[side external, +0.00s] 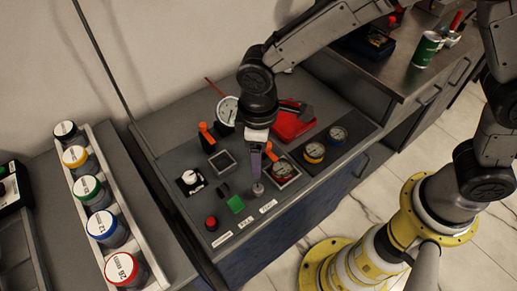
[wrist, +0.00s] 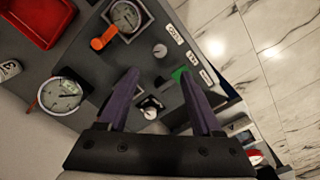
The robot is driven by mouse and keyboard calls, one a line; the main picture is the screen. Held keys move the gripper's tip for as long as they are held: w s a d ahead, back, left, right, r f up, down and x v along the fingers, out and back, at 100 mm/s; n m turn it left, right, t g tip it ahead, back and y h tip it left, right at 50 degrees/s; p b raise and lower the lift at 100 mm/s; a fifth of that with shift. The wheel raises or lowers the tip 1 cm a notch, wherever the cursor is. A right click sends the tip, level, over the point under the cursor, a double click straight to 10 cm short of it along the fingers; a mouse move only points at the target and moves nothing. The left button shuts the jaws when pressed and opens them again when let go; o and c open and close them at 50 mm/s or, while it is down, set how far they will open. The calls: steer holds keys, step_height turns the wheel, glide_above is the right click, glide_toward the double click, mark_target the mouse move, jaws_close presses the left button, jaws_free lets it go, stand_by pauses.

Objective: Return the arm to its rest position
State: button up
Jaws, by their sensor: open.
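My gripper (wrist: 158,90) is open and empty in the wrist view, with its two purple fingers apart above the grey panel. I cannot tell from this view whether a finger touches the knob. In the wrist view the knob (wrist: 160,50) shows beyond the fingers, apart from them. A white-faced dial gauge (side external: 228,110) stands behind my gripper; it also shows in the wrist view (wrist: 60,95).
A rack (side external: 131,229) of several jars with coloured lids stands at left. The panel carries a green button (side external: 236,204), a red button (side external: 211,222) and orange levers (side external: 206,132). A red tray (side external: 292,124) lies behind. A green can (side external: 426,49) stands on the back-right counter.

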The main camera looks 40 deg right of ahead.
steer(key=shift+r, duration=0.85)
steer(key=d+r+m+t+y, duration=0.1)
steer(key=d+r+m+t, duration=0.35)
steer(key=d+r, duration=1.15)
steer(key=s+d+m, duration=0.2)
steer(key=s+d, duration=0.2)
steer(key=s, duration=0.3)
steer(key=s+d+f+m+t+h, duration=0.1)
steer(key=s+d+m, duration=0.1)
steer(key=s+d, duration=0.3)
steer(key=shift+s+d, duration=0.2)
steer(key=shift+s, duration=1.55)
